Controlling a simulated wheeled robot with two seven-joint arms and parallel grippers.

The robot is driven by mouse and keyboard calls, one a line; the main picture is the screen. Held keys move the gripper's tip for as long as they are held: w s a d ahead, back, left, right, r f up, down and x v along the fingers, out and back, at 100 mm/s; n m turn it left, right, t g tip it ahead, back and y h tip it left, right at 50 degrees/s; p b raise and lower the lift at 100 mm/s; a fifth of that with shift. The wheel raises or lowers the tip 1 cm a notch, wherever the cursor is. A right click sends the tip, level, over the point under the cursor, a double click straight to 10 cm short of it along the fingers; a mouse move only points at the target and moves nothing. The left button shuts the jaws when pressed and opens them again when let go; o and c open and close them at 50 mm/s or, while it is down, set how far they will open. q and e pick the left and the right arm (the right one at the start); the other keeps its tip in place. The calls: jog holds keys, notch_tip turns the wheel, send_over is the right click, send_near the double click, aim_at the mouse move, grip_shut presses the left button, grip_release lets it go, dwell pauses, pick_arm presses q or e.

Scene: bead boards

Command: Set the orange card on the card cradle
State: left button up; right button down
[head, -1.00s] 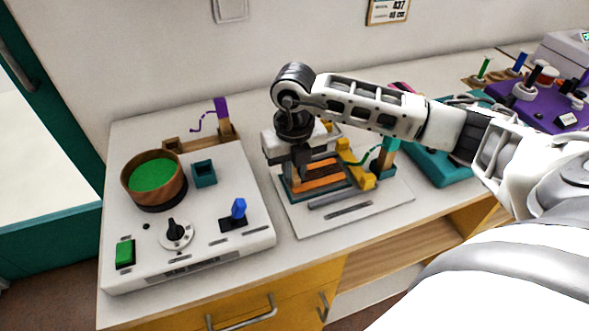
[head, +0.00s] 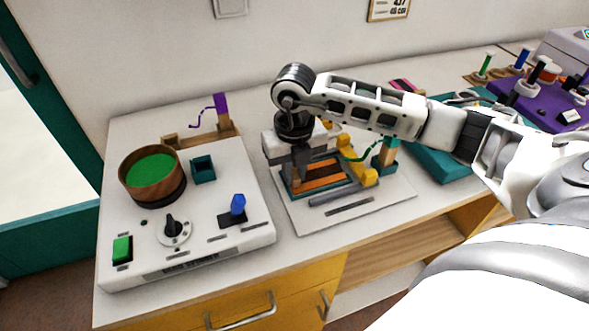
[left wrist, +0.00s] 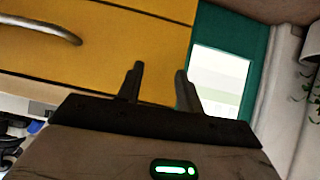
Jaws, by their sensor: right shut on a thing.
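The orange card (head: 325,171) shows as an orange, dark-striped patch within a teal-edged frame, which I take to be the card cradle (head: 296,192). The frame sits on a white base plate with a yellow piece at its right. My right gripper (head: 303,178) points down over the left part of the frame and is shut on the orange card. The wrist and fingers hide part of the card, and I cannot tell whether the card rests fully on the cradle. My left gripper (left wrist: 159,72) is open and empty in the left wrist view, facing yellow drawers.
A white console (head: 190,250) with a green-topped round bowl (head: 152,172), knobs and a teal cup (head: 203,168) stands left. A grey bar (head: 336,194) lies before the frame. A teal case (head: 440,162) and purple rack (head: 545,105) are at right.

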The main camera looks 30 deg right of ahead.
jog(key=c, duration=1.3)
grip_release()
notch_tip(320, 180, up, 7)
jog(key=p, duration=0.5)
